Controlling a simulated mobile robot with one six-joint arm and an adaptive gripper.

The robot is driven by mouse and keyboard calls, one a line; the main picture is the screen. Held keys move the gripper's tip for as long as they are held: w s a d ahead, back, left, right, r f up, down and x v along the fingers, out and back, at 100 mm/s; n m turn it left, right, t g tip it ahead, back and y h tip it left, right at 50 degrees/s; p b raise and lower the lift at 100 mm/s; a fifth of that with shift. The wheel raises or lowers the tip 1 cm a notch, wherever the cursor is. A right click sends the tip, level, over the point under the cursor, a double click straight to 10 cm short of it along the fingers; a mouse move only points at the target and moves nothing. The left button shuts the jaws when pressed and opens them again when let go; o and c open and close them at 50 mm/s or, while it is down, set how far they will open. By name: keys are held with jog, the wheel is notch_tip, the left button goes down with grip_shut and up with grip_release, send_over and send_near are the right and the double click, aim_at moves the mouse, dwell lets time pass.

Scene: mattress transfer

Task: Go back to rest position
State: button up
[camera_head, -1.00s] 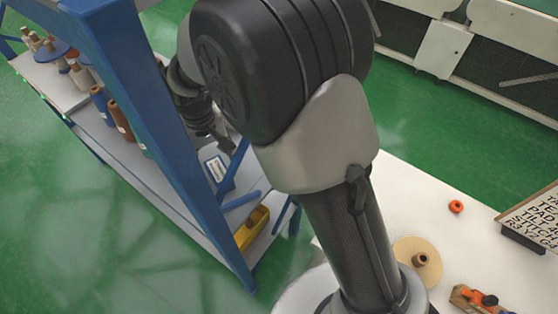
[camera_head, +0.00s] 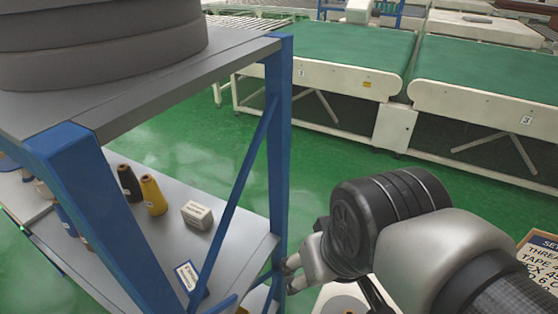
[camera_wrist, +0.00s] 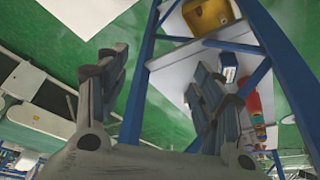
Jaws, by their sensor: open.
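My gripper (camera_wrist: 157,75) is open and empty in the wrist view, with its two dark fingers spread apart. A blue shelf post crosses the background between them. In the head view my arm is folded at the lower right, with its end near the blue-framed shelf (camera_head: 278,150). I cannot tell whether it touches the frame.
The shelf holds a yellow cone (camera_head: 153,196), a dark cone (camera_head: 130,183) and a small white box (camera_head: 197,215). Grey stacked slabs (camera_head: 100,45) sit on top. Green conveyors (camera_head: 330,57) stand behind, with open green floor between. A sign (camera_head: 540,262) is at the right.

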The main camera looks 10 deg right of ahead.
jog(key=shift+s+d+f, duration=0.15)
jog(key=shift+s+d, duration=0.2)
jog(key=shift+s, duration=0.25)
jog(key=shift+s+d+f, duration=0.1)
jog(key=shift+s+d, duration=0.2)
jog(key=shift+s, duration=0.25)
dwell(0.5)
